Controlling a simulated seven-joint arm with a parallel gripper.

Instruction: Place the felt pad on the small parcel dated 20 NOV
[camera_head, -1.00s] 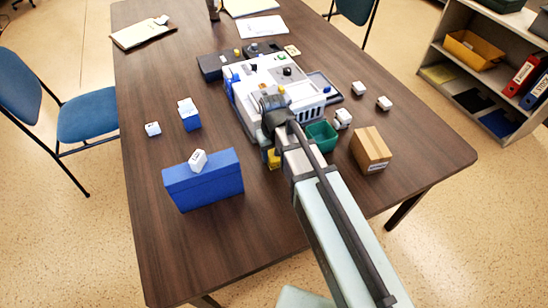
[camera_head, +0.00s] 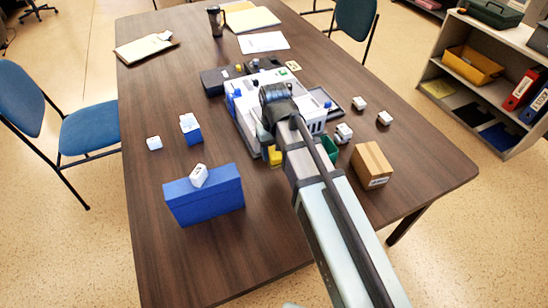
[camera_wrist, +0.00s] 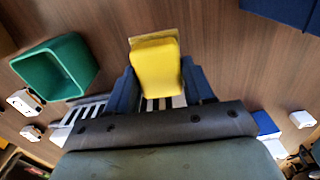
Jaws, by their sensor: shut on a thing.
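My gripper (camera_wrist: 163,78) is shut on a yellow block-like thing (camera_wrist: 155,68) between its dark blue fingers. I cannot tell for sure that this is the felt pad. A tan edge shows just behind it; whether it is a separate thing is unclear. In the head view the yellow thing (camera_head: 274,155) shows beside the machine's near side. A brown taped cardboard parcel (camera_head: 372,163) stands to the right of my arm. Several small white boxes stand about, such as one at the left (camera_head: 154,143) and one at the right (camera_head: 384,118). No date is readable.
A large blue box (camera_head: 205,197) with a white box on top stands front left; a smaller blue one (camera_head: 193,136) is behind it. A white machine (camera_head: 250,95) fills the middle. A green bin (camera_wrist: 55,68) stands close by my gripper.

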